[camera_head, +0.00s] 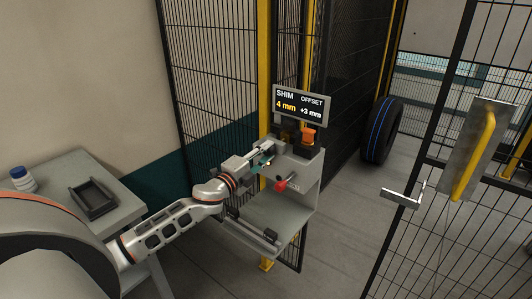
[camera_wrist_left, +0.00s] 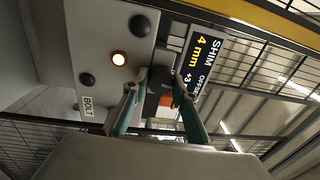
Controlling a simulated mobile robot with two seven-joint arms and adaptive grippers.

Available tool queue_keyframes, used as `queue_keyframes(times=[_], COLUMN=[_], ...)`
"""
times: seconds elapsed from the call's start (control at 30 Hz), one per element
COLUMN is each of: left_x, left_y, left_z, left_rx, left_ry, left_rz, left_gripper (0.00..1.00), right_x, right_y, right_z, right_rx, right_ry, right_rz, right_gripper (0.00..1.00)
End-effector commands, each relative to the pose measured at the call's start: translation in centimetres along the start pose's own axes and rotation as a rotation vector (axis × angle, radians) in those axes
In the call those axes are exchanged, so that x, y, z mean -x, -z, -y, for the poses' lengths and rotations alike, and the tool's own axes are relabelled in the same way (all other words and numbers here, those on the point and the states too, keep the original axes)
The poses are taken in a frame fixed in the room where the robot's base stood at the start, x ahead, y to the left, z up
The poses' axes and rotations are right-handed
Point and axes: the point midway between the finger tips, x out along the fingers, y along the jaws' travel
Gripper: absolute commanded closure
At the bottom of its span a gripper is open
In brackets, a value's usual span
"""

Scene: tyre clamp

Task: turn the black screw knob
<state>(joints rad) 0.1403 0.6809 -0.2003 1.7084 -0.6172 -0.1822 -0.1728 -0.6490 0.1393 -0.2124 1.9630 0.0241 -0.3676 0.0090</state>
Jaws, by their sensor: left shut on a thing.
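My left gripper (camera_head: 262,160) reaches the face of the grey clamp station (camera_head: 305,172) from the left. In the left wrist view, its two teal-edged fingers (camera_wrist_left: 156,92) are closed on the dark round black screw knob (camera_wrist_left: 159,78), which sits between the fingertips and is partly covered by them. In the head view the knob is too small and covered to make out. A display (camera_head: 301,104) above the station reads SHIM 4 mm and OFFSET +3 mm; it also shows in the left wrist view (camera_wrist_left: 206,54). My right gripper is in neither view.
A red-knobbed lever (camera_head: 281,186) sticks out below the gripper. Mesh fencing (camera_head: 210,80) stands behind, a tyre (camera_head: 381,130) to the right, a side table (camera_head: 125,208) to the left.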

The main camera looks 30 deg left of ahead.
Motion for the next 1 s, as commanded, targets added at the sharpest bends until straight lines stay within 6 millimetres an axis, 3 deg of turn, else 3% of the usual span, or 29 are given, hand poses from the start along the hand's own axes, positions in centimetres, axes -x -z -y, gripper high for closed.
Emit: queue_keyframes(times=[0.6, 1.0], left_x=[0.02, 0.02], left_y=[-0.1, -0.14], left_z=[-0.06, -0.1], left_rx=[-0.552, -0.744], left_ry=[-0.007, -0.009], left_rz=[-0.047, -0.063], left_gripper=[0.94, 0.94], right_x=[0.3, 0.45], right_y=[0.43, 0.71], right_z=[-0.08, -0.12], right_rx=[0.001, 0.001], right_ry=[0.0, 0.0], right_rz=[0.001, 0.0], right_gripper=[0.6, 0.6])
